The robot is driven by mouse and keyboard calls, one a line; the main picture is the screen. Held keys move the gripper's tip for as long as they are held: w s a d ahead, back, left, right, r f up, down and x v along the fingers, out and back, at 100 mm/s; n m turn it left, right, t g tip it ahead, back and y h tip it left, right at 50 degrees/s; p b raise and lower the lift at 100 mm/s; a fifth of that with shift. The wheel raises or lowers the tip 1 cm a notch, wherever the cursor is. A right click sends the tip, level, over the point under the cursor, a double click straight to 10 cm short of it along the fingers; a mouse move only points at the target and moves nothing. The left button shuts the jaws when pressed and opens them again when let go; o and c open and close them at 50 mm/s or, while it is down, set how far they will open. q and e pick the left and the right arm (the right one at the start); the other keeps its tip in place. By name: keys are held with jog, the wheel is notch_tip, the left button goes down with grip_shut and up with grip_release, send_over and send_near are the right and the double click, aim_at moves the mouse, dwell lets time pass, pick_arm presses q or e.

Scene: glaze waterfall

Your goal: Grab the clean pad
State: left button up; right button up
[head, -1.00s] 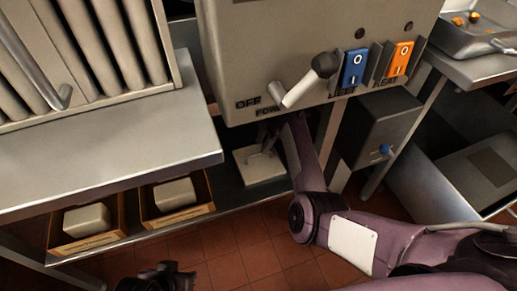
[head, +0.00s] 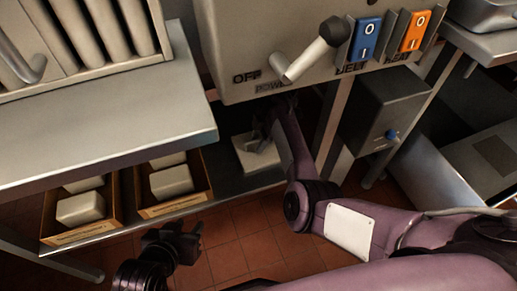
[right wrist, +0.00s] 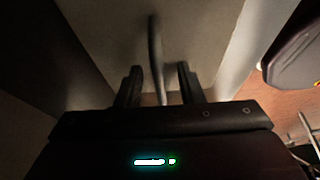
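Pale block-shaped pads sit in two open boxes on the low shelf in the head view: one pad (head: 80,209) in the left box (head: 57,229) and one pad (head: 171,182) in the right box (head: 197,199), each with another behind it. I cannot read the box labels, so I cannot tell which pad is clean. My left gripper (head: 192,236) is open and empty, in front of and below the right box. My right gripper (right wrist: 161,72) is open around a thin upright handle (right wrist: 155,45), with gaps on both sides. The handle rises from a pale flat piece (head: 257,155) on the shelf.
A steel table (head: 100,125) overhangs the boxes. A machine (head: 270,50) with a lever (head: 310,50) and blue and orange switches hangs above my right arm. A dark box (head: 385,110) stands to the right. Red tiled floor (head: 228,260) is open in front.

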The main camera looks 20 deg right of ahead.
jog(key=shift+c, duration=0.2)
grip_shut()
jog(key=shift+r, duration=0.15)
